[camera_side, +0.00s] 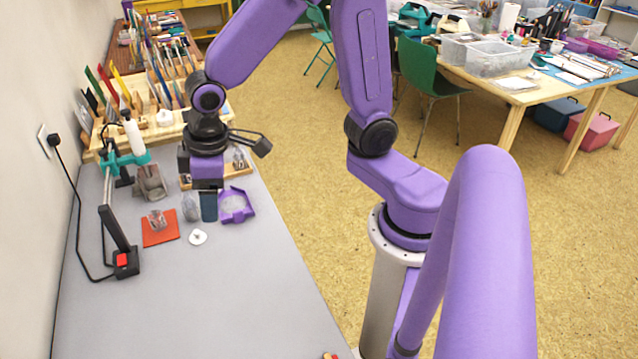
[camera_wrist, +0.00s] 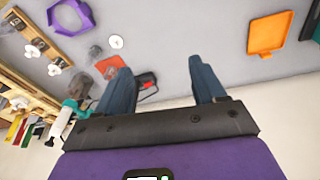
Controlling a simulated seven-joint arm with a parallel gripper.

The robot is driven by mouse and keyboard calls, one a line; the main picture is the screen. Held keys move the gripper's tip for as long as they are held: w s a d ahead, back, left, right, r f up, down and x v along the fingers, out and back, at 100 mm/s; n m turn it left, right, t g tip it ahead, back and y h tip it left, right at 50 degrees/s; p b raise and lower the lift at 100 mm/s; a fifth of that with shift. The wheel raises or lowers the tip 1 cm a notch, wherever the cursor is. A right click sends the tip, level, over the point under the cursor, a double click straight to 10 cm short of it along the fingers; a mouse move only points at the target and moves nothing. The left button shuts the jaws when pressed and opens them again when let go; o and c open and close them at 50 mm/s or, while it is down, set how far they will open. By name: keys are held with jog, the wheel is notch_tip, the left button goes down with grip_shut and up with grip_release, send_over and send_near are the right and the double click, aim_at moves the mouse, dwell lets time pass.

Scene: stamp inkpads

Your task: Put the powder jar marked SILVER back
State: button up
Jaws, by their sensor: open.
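My gripper (camera_side: 208,214) is open, pointing down above the grey table; its two blue fingers stand apart with nothing between them in the wrist view (camera_wrist: 160,68). No label reading SILVER is legible. Small jars (camera_side: 238,160) stand at the wooden rack (camera_side: 232,171) behind the gripper; the rack (camera_wrist: 62,50) also shows at the left of the wrist view with white-topped jars (camera_wrist: 32,50). A greyish clear object (camera_side: 190,207) is just left of the fingers in the side view; I cannot tell whether it is a jar. A white disc (camera_side: 197,237) lies in front.
A purple tray (camera_side: 249,212) is right of the gripper. A clear block (camera_side: 157,220) sits on a red-orange mat (camera_side: 162,238) to the left. An orange tray (camera_wrist: 267,35) shows in the wrist view. The front table is largely clear.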

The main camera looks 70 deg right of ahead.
jog(key=s+d+r+n+g, duration=0.1)
jog(key=s+d+n, duration=0.1)
jog(key=s, duration=0.7)
jog(key=s+d+r+n, duration=0.1)
jog(key=s+d+n, duration=0.2)
jog(key=s, duration=0.6)
jog(key=shift+s+d+r+n+g, duration=0.2)
jog(key=shift+d+r+n+g, duration=0.15)
jog(key=shift+d, duration=0.25)
